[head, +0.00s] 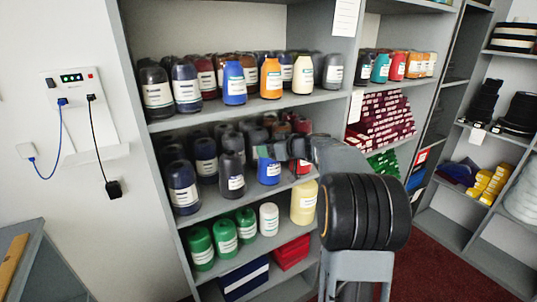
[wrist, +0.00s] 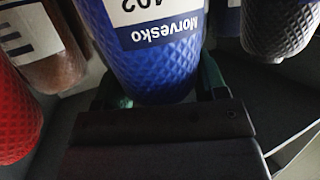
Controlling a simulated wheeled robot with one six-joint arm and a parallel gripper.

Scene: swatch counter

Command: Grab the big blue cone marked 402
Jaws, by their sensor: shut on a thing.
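The blue cone marked 402 (wrist: 155,70) fills the top middle of the wrist view, its white label upside down and reading "Morvesko" and 402. In the head view the blue cone (head: 269,173) is at the front of the middle shelf, partly covered by my gripper (head: 268,150). In the wrist view my gripper (wrist: 165,88) has one green finger on each side of the cone and is shut on it. I cannot tell whether the cone's base rests on the shelf. Another blue cone (head: 234,84) stands on the shelf above.
In the wrist view a red cone (wrist: 15,115) and a dark grey cone (wrist: 278,28) flank the held one. Dark cones (head: 232,172) stand close to the left in the head view. Green cones (head: 201,247) and a cream cone (head: 304,202) stand lower. The upper shelf is crowded.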

